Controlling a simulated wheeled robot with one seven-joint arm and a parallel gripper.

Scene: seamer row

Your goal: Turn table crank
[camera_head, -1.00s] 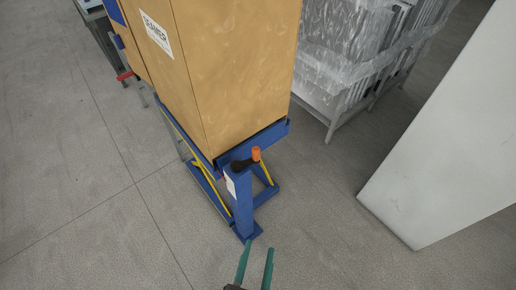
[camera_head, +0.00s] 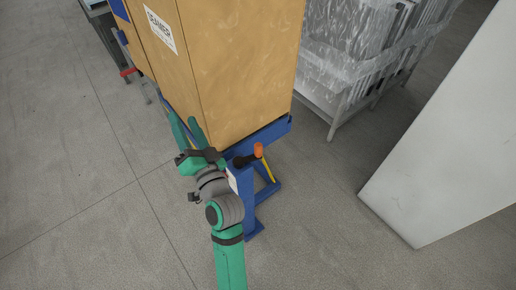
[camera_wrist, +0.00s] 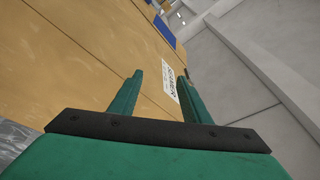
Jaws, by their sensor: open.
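The table crank (camera_head: 244,160) is a dark arm with an orange knob (camera_head: 258,149), on top of a blue post (camera_head: 248,205) at the near end of a blue lift table (camera_head: 270,137). My gripper (camera_head: 184,121) is open and empty, to the left of the crank and beside the side of a tall tan box. In the wrist view its two green fingers (camera_wrist: 160,95) are apart with nothing between them, and the box's surface lies beyond. The crank is not in the wrist view. My arm hides part of the post and table frame.
The tan box (camera_head: 240,70), labelled SEAMER, stands on the lift table; the box also fills much of the wrist view (camera_wrist: 75,60). Plastic-wrapped goods (camera_head: 350,50) stand behind right. A pale panel (camera_head: 450,150) stands at right. The floor at left is open.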

